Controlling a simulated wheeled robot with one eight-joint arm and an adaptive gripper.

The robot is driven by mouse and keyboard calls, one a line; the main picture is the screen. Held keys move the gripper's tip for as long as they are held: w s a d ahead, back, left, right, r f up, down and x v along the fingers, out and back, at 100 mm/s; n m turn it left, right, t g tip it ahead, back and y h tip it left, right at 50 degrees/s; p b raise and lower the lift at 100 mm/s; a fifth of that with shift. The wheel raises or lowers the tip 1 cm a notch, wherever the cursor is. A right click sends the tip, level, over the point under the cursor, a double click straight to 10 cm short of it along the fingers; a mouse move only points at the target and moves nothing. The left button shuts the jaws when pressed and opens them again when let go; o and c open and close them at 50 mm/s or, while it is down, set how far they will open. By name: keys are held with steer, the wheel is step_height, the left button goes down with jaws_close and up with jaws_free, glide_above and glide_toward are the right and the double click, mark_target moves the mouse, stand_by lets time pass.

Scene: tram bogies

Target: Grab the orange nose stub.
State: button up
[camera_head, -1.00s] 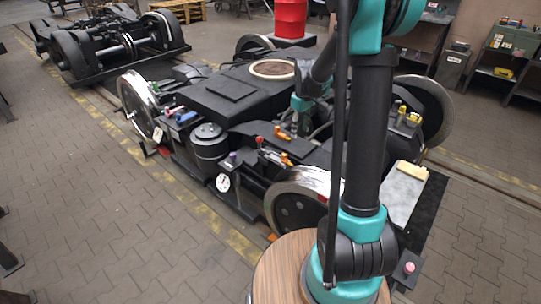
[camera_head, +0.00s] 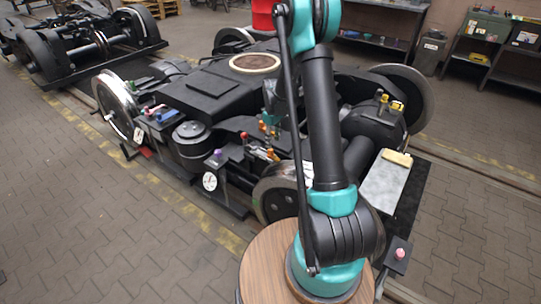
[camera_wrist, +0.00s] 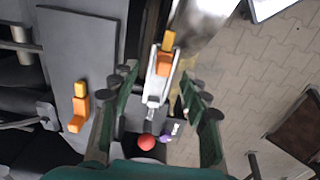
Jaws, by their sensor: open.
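Two orange stubs with yellow ends show in the wrist view; I cannot tell which is the nose stub. One orange stub (camera_wrist: 164,63) sits on a pale grey bracket, just past and between my fingertips. The other orange stub (camera_wrist: 79,112) lies on a dark plate, left of my fingers. In the head view, a small orange piece (camera_head: 273,155) shows on the bogie, below my gripper. My gripper (camera_wrist: 159,80) is open and empty, its green fingers on either side of the bracket. My arm hides part of the bogie in the head view.
A red ball-shaped knob (camera_wrist: 146,142) and a purple one (camera_wrist: 165,137) are near the bracket's lower end. The black bogie (camera_head: 200,93) carries wheels, a dial (camera_head: 209,181) and a grey plate (camera_head: 385,183). Paved floor is clear at left.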

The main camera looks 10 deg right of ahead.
mark_target(271, 150)
steer(key=shift+a+f, duration=0.15)
steer(key=shift+f, duration=0.85)
steer(key=shift+a+f, duration=0.2)
steer(key=shift+f, duration=0.85)
steer(key=shift+a+f, duration=0.15)
steer(key=shift+f, duration=0.85)
steer(key=shift+c, duration=0.6)
jaws_close()
